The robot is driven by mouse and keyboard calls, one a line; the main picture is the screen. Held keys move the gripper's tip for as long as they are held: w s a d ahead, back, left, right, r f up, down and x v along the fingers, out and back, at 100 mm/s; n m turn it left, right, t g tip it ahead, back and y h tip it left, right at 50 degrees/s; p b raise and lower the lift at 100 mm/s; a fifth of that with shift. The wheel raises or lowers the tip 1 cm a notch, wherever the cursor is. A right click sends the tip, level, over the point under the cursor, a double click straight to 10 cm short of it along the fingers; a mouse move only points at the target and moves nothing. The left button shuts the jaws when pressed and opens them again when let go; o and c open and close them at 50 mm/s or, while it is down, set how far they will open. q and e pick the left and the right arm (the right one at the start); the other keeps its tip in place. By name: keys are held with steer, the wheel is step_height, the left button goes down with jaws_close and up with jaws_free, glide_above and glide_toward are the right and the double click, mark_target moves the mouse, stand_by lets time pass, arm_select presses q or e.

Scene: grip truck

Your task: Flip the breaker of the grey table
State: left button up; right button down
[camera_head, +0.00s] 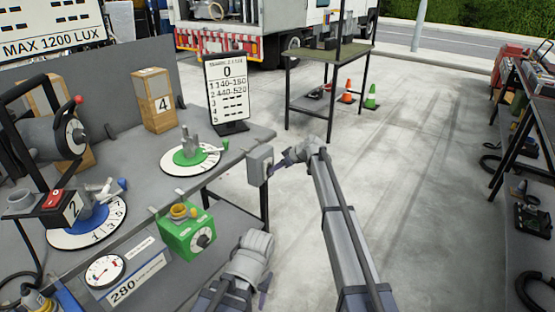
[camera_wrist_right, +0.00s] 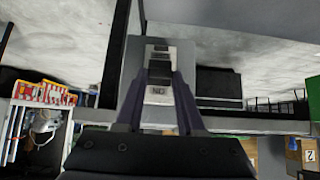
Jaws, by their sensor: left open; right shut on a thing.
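The breaker (camera_head: 260,165) is a small grey box on the right edge of the grey table (camera_head: 140,172). The right wrist view shows its face (camera_wrist_right: 158,48), with a dark switch lever (camera_wrist_right: 159,69) in the middle and a label, seemingly ON upside down, nearer to me. My right gripper (camera_head: 277,165) is at this face; in its wrist view its two fingers (camera_wrist_right: 159,82) close in from either side at the lever. Which way the lever is thrown is unclear. My left gripper (camera_head: 262,290) is open and empty, low in front of the table.
A green box with a dial (camera_head: 190,232), green (camera_head: 190,155) and blue (camera_head: 90,222) dial stations and a sign stand (camera_head: 228,92) are on or by the table. A small table (camera_head: 330,50) and cones stand behind.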

steer(key=shift+w+a+r+g+h+p, duration=0.2)
steer(key=shift+g+h+p, duration=0.25)
steer(key=shift+p, duration=0.3)
steer(key=shift+a+r+g+h+p, duration=0.1)
steer(key=shift+r+g+h+p, duration=0.2)
steer(key=shift+h+p, duration=0.35)
steer(key=c, duration=0.5)
jaws_free()
steer(key=p+v, duration=0.6)
steer(key=v, duration=0.1)
steer(key=shift+s+d+r+p, duration=0.2)
steer(key=shift+r+p, duration=0.1)
steer(key=shift+p, duration=0.1)
steer(key=shift+w, duration=0.1)
